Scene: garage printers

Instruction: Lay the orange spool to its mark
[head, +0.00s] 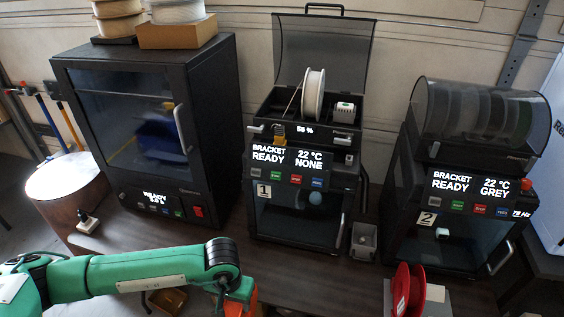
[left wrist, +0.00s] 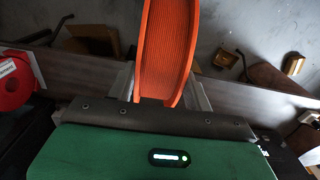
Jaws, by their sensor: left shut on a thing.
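The orange spool (left wrist: 168,50) stands between the fingers of my left gripper (left wrist: 165,92) in the left wrist view, its wound rim facing the camera. The gripper is shut on it. In the head view only a sliver of the orange spool (head: 250,301) shows at the bottom edge, beside my green left wrist, in front of the table. The fingers are mostly hidden there. I cannot make out the spool's mark in either view. My right gripper is not in view.
A red spool (head: 408,292) stands at the table's front right. Printer 1 (head: 300,215) with an open lid, printer 2 (head: 450,215) and a large dark printer (head: 150,130) line the back. The brown table (head: 290,268) is bare before printer 1.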

